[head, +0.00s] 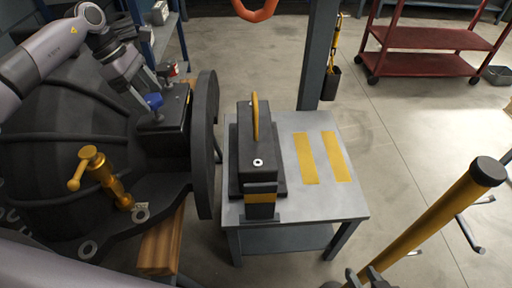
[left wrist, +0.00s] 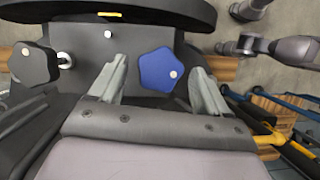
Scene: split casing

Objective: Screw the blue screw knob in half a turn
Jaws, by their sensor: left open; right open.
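The blue screw knob (head: 153,101) is star-shaped and sits on a dark block (head: 170,125) on the large dark casing (head: 60,130). In the left wrist view the blue knob (left wrist: 157,70) shows between the two fingers of my left gripper (left wrist: 160,67). A gap shows on both sides of it, and whether the fingertips reach past it is hard to tell. In the head view my left gripper (head: 149,88) is open beside the knob, coming in from the upper left.
A brass handle (head: 95,172) stands on the casing. A grey table (head: 348,206) holds a dark block with a yellow handle (head: 255,115). A yellow pole (head: 440,222) rises at right.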

